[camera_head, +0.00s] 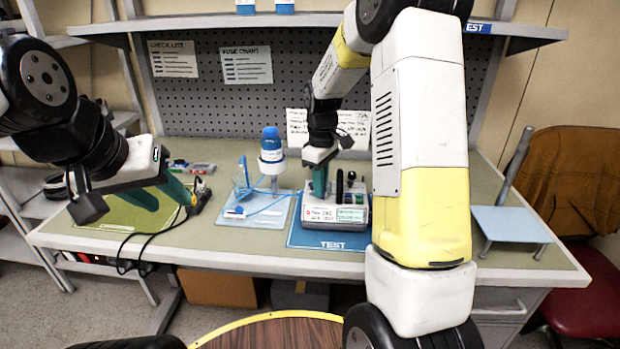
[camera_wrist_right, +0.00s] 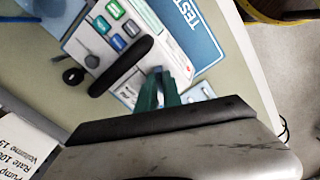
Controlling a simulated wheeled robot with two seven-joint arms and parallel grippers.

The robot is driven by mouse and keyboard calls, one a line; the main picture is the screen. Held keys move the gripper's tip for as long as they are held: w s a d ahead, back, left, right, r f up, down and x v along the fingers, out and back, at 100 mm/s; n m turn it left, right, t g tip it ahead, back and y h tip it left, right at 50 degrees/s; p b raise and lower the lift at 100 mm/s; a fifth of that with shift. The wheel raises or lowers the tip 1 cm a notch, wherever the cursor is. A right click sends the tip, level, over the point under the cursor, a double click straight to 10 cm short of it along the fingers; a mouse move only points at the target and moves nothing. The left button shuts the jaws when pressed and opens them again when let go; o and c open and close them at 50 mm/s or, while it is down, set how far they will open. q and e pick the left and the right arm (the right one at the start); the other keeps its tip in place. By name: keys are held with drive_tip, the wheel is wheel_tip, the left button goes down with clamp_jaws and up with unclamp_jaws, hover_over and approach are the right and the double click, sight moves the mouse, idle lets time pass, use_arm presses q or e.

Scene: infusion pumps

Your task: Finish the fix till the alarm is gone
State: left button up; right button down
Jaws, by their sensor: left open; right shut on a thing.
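The white infusion pump (camera_head: 322,214) stands on a blue TEST mat (camera_head: 328,241) at the middle of the bench. Its small screen (camera_head: 350,215) looks pale green; its text is unreadable. In the right wrist view the pump (camera_wrist_right: 98,22) shows green and blue buttons and a black bar-shaped part (camera_wrist_right: 121,66). My right gripper (camera_head: 319,194) points down at the pump; in its wrist view the green fingertips (camera_wrist_right: 158,76) are together on a small part of the pump, mostly hidden between them. My left gripper (camera_head: 172,206) is open and empty over the left of the bench.
A blue-capped bottle (camera_head: 271,150) on a stand and blue tubing (camera_head: 268,208) are left of the pump. A light-blue stand (camera_head: 511,224) is at right. My right arm hides part of the bench.

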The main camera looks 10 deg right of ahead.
drive_tip(key=m, duration=0.6)
drive_tip(key=shift+m, duration=0.3)
drive_tip(key=m, duration=0.6)
drive_tip(key=shift+d, duration=0.1)
idle(0.3)
drive_tip(key=c, duration=1.5)
unclamp_jaws()
drive_tip(key=shift+r, duration=0.1)
wheel_tip(320, 180, up, 7)
drive_tip(key=shift+r, duration=0.35)
